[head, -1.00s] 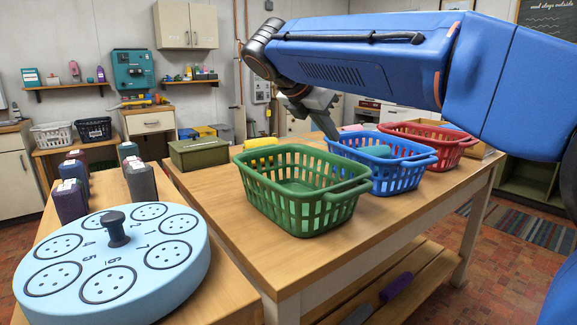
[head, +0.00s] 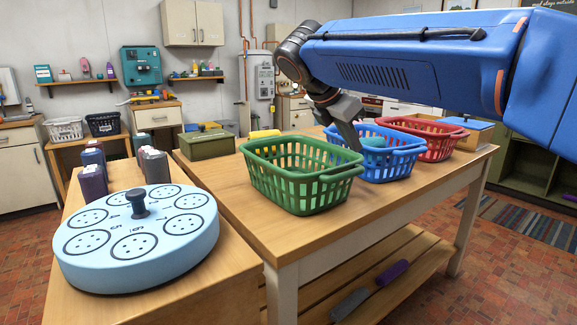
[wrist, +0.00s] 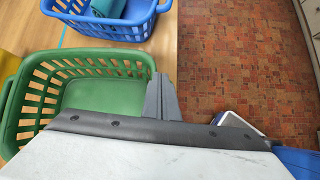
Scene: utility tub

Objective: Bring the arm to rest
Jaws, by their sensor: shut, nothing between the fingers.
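My arm reaches in from the right in the head view, with my gripper (head: 354,143) pointing down near the gap between the green basket (head: 262,180) and the blue basket (head: 408,160). The fingers are together and hold nothing. In the wrist view the closed fingers (wrist: 161,96) show beside the right rim of the green basket (wrist: 28,97), whose visible inside is empty. The blue basket (wrist: 150,22) appears at the top with a teal item (wrist: 107,8) in it. Whether the fingers touch a rim I cannot tell.
A red basket (head: 440,142) stands behind the blue one on the wooden table (head: 225,172). A pale blue round numbered disc (head: 90,255) with a dark knob is at front left. Dark bottles (head: 92,183) and a green box (head: 207,145) stand beyond it. Tiled floor lies right.

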